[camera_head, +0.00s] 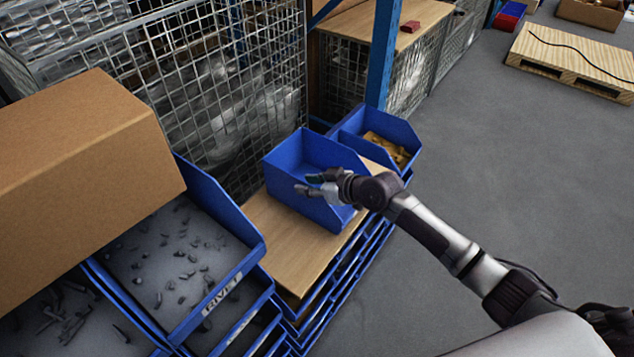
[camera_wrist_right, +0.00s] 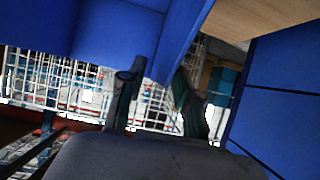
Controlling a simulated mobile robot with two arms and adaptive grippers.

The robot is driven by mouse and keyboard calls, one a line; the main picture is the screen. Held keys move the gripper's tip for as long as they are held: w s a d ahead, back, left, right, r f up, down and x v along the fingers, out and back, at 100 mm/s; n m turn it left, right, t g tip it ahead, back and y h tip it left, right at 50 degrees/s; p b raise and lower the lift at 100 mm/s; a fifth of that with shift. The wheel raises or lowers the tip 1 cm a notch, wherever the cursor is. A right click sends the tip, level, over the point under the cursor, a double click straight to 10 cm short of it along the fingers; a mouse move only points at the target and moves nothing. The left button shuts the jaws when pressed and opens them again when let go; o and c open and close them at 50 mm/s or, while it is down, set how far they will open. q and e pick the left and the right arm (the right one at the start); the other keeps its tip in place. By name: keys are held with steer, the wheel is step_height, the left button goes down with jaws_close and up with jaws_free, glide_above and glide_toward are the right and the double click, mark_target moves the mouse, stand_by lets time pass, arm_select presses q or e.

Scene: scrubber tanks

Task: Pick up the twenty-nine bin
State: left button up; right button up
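An open blue bin (camera_head: 296,160) stands on a wooden shelf top (camera_head: 285,240), in the middle of the head view. No number twenty-nine is legible on it, so I cannot tell whether it is the named bin. My right gripper (camera_head: 312,184) is at the front of this bin, by its low front edge. In the right wrist view, the two dark fingers (camera_wrist_right: 158,100) stand apart, with a blue wall (camera_wrist_right: 172,45) just beyond them. I cannot tell whether they touch it. My left gripper is not in view.
Another blue bin (camera_head: 407,135) with yellowish contents stands behind and right. A bin labelled RIVET (camera_head: 255,252) and a large cardboard box (camera_head: 80,170) are at left. A wire mesh cage (camera_head: 225,80) and blue post (camera_head: 383,55) stand behind.

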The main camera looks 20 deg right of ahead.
steer(key=x, duration=0.3)
steer(key=shift+a+f, duration=0.1)
steer(key=shift+f, duration=0.05)
steer(key=shift+c, duration=0.3)
jaws_close()
